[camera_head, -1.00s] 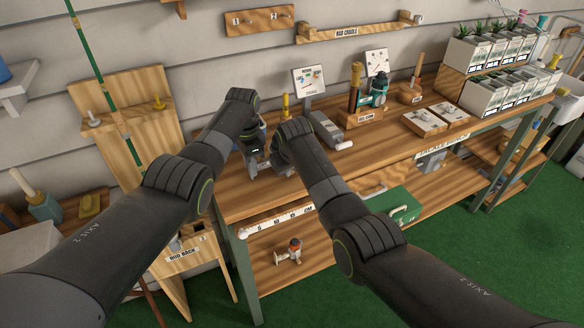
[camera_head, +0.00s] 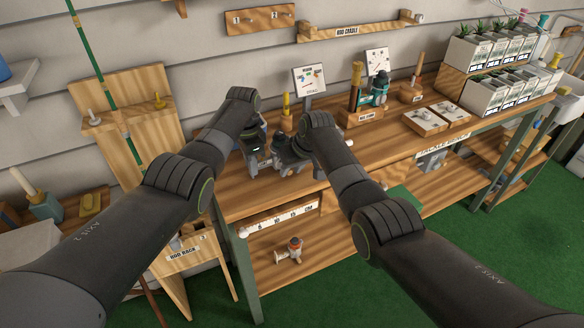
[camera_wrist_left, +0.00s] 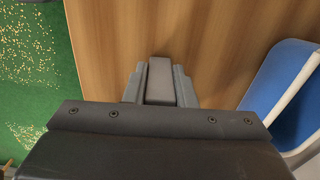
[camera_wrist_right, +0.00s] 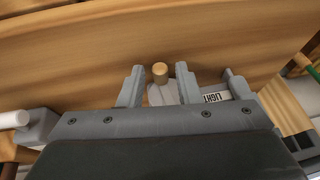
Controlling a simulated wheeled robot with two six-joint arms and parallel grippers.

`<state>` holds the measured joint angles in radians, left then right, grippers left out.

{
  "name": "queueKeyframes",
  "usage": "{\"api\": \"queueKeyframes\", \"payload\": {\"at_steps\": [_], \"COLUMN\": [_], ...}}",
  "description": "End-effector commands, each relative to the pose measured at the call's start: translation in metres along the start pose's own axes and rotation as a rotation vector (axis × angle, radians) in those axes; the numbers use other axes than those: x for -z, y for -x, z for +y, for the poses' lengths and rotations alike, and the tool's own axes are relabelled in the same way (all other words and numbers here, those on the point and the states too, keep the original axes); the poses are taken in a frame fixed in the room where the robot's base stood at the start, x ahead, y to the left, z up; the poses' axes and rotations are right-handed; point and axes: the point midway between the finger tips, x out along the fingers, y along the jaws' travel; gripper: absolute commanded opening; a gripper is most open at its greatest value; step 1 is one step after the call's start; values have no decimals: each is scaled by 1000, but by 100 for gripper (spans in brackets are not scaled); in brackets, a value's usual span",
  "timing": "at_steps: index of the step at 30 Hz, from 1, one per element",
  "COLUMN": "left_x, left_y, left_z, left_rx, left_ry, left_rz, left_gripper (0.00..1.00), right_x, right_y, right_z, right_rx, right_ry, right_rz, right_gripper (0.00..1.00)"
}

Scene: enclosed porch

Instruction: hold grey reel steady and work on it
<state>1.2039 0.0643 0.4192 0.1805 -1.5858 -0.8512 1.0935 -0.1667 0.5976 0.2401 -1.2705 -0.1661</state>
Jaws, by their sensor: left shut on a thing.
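My left gripper (camera_head: 258,160) is at the left end of the bench. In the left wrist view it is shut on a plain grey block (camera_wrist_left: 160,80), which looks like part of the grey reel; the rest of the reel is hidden. My right gripper (camera_head: 295,160) is beside it, to the right. In the right wrist view its fingers are apart, with a small wooden knob (camera_wrist_right: 160,72) on a pale grey part between their tips. I cannot tell whether the fingers touch it, or whether that part belongs to the reel.
The wooden bench (camera_head: 400,150) has free room at its front. A blue-green reel on a wooden stand (camera_head: 365,112), a picture card (camera_head: 309,80) and two wooden blocks with discs stand behind. Another reel (camera_head: 290,250) is on the lower shelf. A white knob (camera_wrist_right: 14,119) is left of my right gripper.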

Motion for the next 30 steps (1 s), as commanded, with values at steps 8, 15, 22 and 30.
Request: {"api": "queueKeyframes", "payload": {"at_steps": [8, 15, 22, 30], "left_x": [0, 0, 0, 0], "left_y": [0, 0, 0, 0], "left_z": [0, 0, 0, 0], "left_rx": [1, 1, 1, 1], "left_ry": [0, 0, 1, 1], "left_rz": [1, 1, 1, 1], "left_gripper": [0, 0, 0, 0], "right_x": [0, 1, 1, 1], "right_y": [0, 8, 31, 74], "right_z": [0, 0, 0, 0], "right_rx": [0, 0, -2, -2], "right_ry": [1, 1, 0, 0], "right_rz": [1, 2, 5, 5], "right_gripper": [38, 38, 38, 38]}}
